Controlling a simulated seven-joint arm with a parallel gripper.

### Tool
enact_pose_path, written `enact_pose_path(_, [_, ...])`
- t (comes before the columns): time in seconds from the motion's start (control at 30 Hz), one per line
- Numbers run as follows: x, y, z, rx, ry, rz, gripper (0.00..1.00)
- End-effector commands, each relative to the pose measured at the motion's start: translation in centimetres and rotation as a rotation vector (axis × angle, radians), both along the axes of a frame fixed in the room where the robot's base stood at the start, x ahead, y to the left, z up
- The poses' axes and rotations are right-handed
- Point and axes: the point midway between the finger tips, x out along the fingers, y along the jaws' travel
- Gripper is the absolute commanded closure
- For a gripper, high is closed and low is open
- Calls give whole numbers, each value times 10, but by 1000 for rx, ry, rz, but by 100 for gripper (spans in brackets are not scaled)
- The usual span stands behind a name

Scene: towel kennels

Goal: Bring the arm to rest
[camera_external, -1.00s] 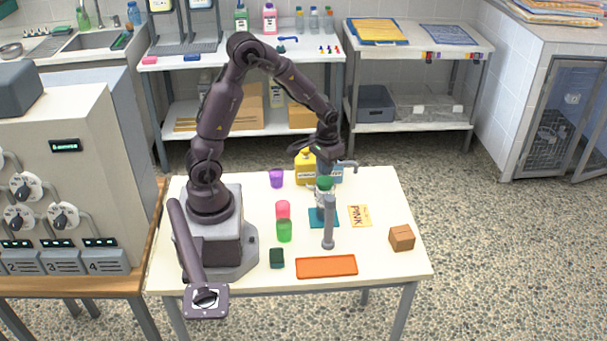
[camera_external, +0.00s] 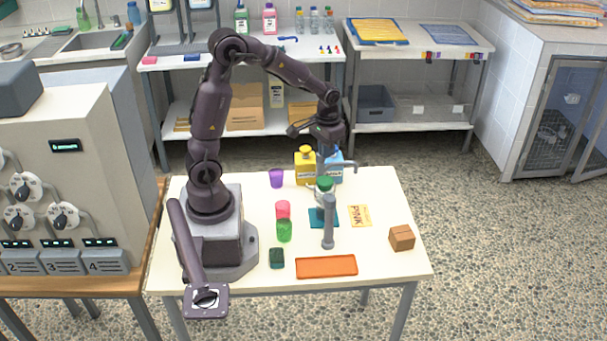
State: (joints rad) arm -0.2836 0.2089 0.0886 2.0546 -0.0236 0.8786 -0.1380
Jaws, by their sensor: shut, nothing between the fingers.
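My gripper (camera_external: 322,168) hangs over the white table (camera_external: 385,277), fingers pointing down, shut and empty. It is above a green-topped item (camera_external: 325,184) that stands behind a grey post (camera_external: 328,225). I cannot tell the exact gap between the fingertips and the green top. My arm is bent, with its elbow high and its forearm sloping down to the right.
A yellow bottle (camera_external: 305,167) and a blue container (camera_external: 335,168) stand close behind my gripper.

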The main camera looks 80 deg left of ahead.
Motion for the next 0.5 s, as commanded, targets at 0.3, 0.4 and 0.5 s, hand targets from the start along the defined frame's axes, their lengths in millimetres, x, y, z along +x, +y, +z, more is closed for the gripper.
enact_pose_path(0.3, [-35,-33,24,4,-37,-145,100])
enact_pose_path(0.4, [-53,-55,46,24,-108,-230,100])
enact_pose_path(0.5, [-72,-75,65,51,-189,-315,100])
